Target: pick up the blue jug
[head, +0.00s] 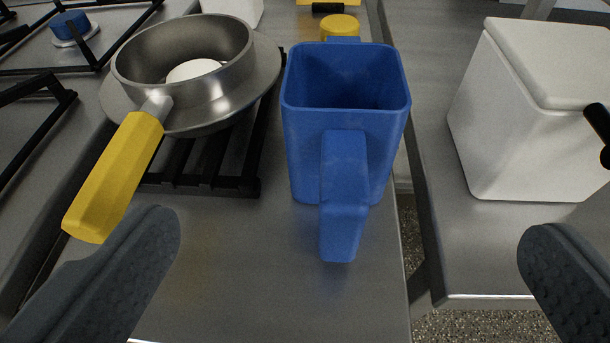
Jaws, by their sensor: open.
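The blue jug (307,150) stands upright at the centre of the head view, on a grey metal surface. It is square, open at the top, and its handle (344,190) faces me. My gripper (350,255) is open, with one dark textured finger at the lower left and the other at the lower right. The jug is beyond the fingers and between them in the picture; neither finger touches it. The jug's far side is hidden.
A metal pan (190,75) with a yellow handle (115,180) stands left of the jug, its handle close to my left finger. A white lidded box (530,120) stands on a separate surface at right, across a gap. A yellow knob (340,25) is behind the jug.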

